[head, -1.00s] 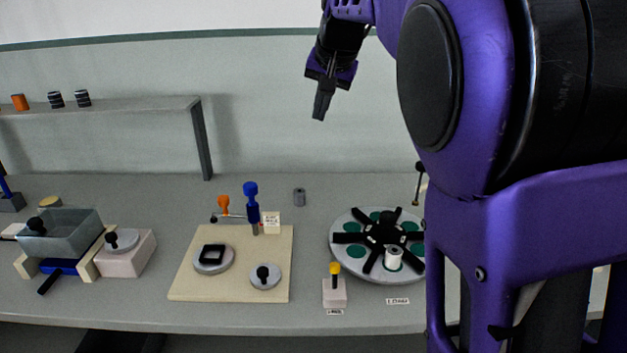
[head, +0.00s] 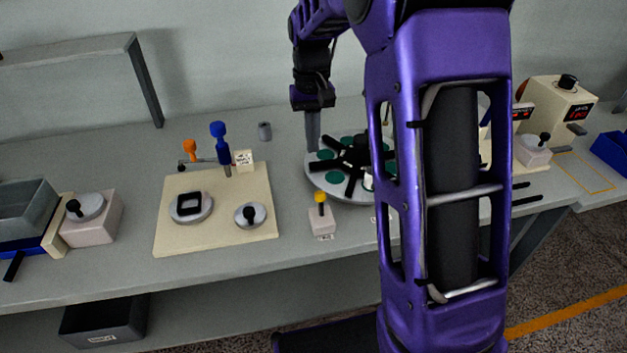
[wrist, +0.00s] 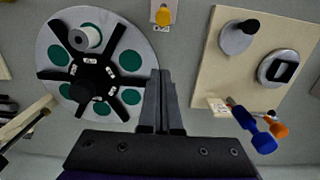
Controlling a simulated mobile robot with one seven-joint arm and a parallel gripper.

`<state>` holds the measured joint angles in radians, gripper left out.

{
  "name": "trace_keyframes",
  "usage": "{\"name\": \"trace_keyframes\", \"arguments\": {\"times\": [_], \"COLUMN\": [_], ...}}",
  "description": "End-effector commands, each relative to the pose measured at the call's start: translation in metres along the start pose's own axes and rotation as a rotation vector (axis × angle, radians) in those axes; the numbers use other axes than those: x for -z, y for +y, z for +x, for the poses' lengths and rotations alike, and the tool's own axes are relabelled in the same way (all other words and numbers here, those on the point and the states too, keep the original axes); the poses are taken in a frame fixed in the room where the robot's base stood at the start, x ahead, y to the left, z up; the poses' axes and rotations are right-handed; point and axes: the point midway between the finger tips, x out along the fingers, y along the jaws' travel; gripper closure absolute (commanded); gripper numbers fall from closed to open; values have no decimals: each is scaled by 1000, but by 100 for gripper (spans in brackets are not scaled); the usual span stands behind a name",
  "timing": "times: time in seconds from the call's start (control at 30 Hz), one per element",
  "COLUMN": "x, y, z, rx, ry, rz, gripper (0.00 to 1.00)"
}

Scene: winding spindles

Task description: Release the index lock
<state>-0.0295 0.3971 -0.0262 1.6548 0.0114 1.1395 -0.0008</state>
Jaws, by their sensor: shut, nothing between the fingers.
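The likely index lock is a small pale block with an upright yellow-knobbed lever (head: 320,208) in front of the round indexing plate (head: 316,173). The lever also shows at the top of the wrist view (wrist: 163,16). The plate carries a black spoked hub (wrist: 88,80), green pads and a white spool (wrist: 88,38). In the head view my gripper (head: 312,146) points down, shut and empty, by the plate's back left edge. In the wrist view the shut fingers (wrist: 160,76) lie beside the plate, apart from the lever. My arm hides the plate's right part.
A beige board (head: 170,235) with two round fixtures stands to the left, with blue (head: 220,140) and orange (head: 190,148) upright handles at its back. The bench between board and lever block is clear.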

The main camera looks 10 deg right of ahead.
Motion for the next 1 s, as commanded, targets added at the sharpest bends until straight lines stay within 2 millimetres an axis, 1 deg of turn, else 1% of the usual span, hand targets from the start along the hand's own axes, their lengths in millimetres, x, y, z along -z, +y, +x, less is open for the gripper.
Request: {"name": "trace_keyframes", "arguments": {"times": [0.23, 0.37, 0.47, 0.83, 0.87, 0.9, 1.0], "x": [0, 0, 0, 0, -2, -10, -23], "y": [0, 0, 0, -1, -1, -1, -1], "z": [0, 9, 24, 102, 101, 95, 91], "rx": [0, 0, 0, 0, 0, 0, 0], "ry": [1, 0, -1, -2, 1, 5, 4], "rz": [0, 1, 1, 0, 0, 0, 0], "gripper": [100, 100, 100, 100, 100, 100, 100]}}
